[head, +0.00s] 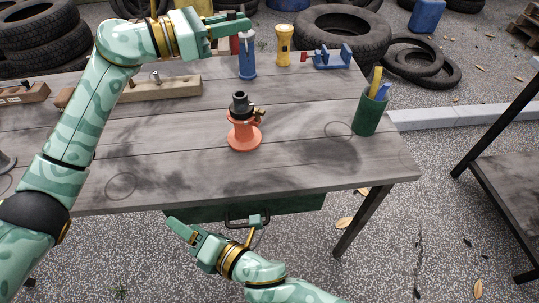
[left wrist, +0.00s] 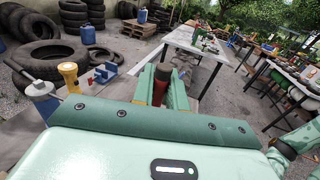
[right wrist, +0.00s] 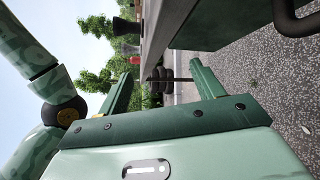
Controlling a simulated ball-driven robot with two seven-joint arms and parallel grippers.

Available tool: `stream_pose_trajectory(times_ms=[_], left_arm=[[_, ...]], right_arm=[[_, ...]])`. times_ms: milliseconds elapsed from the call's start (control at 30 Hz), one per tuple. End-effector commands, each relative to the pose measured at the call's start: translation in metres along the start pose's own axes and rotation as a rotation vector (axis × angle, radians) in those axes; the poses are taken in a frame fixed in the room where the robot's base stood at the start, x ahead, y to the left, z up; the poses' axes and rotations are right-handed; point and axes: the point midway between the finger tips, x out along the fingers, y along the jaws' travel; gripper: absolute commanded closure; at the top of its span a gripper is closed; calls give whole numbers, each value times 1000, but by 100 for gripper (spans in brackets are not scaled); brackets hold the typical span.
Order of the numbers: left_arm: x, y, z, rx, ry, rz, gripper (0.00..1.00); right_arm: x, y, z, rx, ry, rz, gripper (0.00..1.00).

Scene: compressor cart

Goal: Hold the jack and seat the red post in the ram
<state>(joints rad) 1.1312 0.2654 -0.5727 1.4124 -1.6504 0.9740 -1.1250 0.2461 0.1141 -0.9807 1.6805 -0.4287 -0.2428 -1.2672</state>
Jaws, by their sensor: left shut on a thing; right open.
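The orange jack (head: 244,134) stands upright on the table, with its black ram (head: 240,103) on top and a brass fitting on its side. My left gripper (head: 238,28) is above the table's far side, behind the jack. It is shut on the red post (left wrist: 159,92), which has a dark end; the post is mostly hidden behind the fingers in the head view (head: 234,45). My right gripper (head: 218,224) is open and empty, in front of the table's near edge and below the tabletop. Its spread fingers also show in the right wrist view (right wrist: 158,82).
A green cup (head: 367,117) with markers is at the right. A dark drawer handle (head: 234,222) is near my right gripper.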

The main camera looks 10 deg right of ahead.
Motion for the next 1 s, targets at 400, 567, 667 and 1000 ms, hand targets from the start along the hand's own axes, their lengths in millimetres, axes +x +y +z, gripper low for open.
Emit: stream_pose_trajectory(times_ms=[400,567,667,1000], left_arm=[[0,0,0,0,-1,0,100],[0,0,0,0,-1,0,100],[0,0,0,0,-1,0,100],[0,0,0,0,-1,0,100]], right_arm=[[-22,212,144,-513,-178,510,33],[-49,267,169,-695,-246,627,33],[-49,237,192,-832,-349,495,33],[-50,79,211,-1025,-443,-31,33]])
